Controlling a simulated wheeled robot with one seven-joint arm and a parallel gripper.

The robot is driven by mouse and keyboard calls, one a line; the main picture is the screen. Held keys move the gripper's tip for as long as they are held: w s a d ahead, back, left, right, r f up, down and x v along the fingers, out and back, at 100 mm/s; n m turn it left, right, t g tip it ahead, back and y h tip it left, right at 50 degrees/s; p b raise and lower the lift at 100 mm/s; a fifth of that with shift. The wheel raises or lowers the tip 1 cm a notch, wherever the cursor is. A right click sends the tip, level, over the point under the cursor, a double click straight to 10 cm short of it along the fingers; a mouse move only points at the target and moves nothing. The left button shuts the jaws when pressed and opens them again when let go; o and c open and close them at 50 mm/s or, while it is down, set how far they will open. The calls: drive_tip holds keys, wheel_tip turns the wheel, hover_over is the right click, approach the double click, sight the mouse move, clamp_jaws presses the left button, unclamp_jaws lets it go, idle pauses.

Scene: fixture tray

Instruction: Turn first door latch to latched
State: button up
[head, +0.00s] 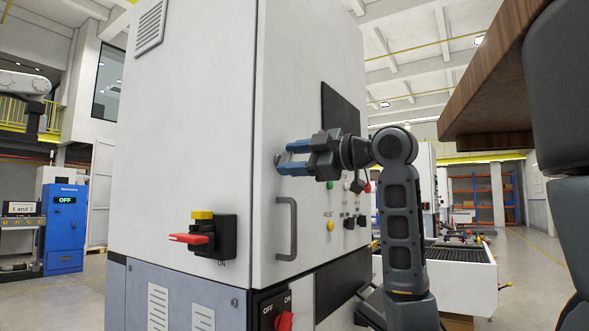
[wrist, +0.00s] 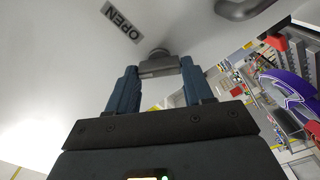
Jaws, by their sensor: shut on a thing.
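A tall pale cabinet (head: 190,110) stands in front of me. My gripper (head: 284,160) reaches across its front door from the right, with the fingertips at the door face. In the wrist view my gripper (wrist: 158,68) has its blue fingers on either side of a small grey door latch (wrist: 158,60) and is shut on it. An OPEN label (wrist: 123,24) is on the door to the left of the latch. In the head view the fingers mostly hide the latch.
A grey door handle (head: 287,230) is below my gripper. A red-handled switch (head: 199,237) sits on the cabinet's left face, and a red rotary switch (head: 284,320) is low on the front. Coloured buttons (head: 330,226) are right of the door. A wooden slab (head: 500,75) overhangs at upper right.

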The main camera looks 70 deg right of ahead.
drive_tip(key=n+b, duration=0.3)
drive_tip(key=n, duration=0.3)
drive_tip(key=shift+a+f, duration=0.1)
drive_tip(key=shift+f, duration=0.05)
drive_tip(key=shift+n, duration=0.4)
drive_tip(key=o, duration=1)
drive_tip(key=shift+o, duration=0.2)
